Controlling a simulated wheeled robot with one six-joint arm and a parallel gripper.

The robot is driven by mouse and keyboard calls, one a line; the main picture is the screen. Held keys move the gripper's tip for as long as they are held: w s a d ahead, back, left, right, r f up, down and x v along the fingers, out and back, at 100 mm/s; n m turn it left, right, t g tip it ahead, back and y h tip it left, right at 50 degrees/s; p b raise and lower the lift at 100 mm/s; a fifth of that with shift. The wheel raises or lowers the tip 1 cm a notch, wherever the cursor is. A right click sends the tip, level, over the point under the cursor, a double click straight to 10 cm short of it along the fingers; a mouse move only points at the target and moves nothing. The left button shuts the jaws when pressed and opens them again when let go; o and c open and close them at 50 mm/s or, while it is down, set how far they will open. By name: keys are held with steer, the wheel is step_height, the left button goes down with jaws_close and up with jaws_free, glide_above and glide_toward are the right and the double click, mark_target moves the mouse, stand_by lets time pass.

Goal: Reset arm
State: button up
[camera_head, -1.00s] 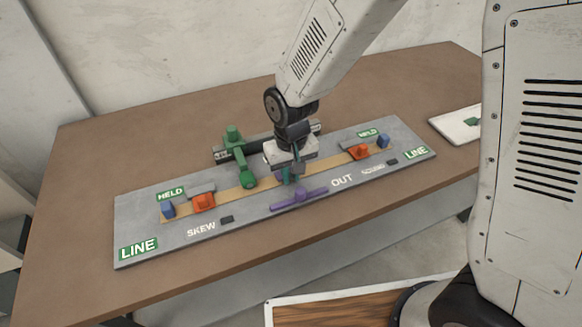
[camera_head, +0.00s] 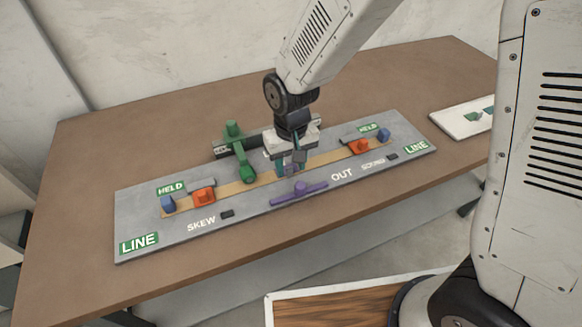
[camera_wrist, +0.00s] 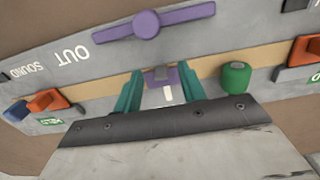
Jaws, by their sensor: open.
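My gripper (camera_head: 290,165) is open above the middle of the grey board (camera_head: 130,220), over the tan strip (camera_head: 235,187). In the wrist view its two teal fingers (camera_wrist: 160,92) stand apart. A small grey and purple piece (camera_wrist: 162,77) shows between or beyond them; I cannot tell whether they touch it. The purple bar with a round knob (camera_head: 300,189) lies in front of the gripper near OUT. It also shows in the wrist view (camera_wrist: 147,24). The green lever (camera_head: 240,155) stands just left of the gripper, and its round end shows in the wrist view (camera_wrist: 235,78).
Orange blocks (camera_head: 204,195) and blue blocks (camera_head: 168,204) sit near both ends of the board. A white plate with green pieces (camera_head: 465,121) lies at the table's right. The brown table (camera_head: 130,130) is clear behind the board.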

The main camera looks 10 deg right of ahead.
step_height(320, 180, up, 6)
steer(key=s+d+r+m, duration=0.1)
steer(key=s+d+r, duration=0.7)
steer(key=s+d, duration=0.1)
steer(key=s+d+r+m+t, duration=0.1)
steer(key=s+d+r+m, duration=0.1)
steer(key=s+d+r, duration=0.6)
steer(key=shift+s+d+r, duration=0.3)
steer(key=shift+s+d, duration=0.95)
steer(key=shift+d, duration=0.65)
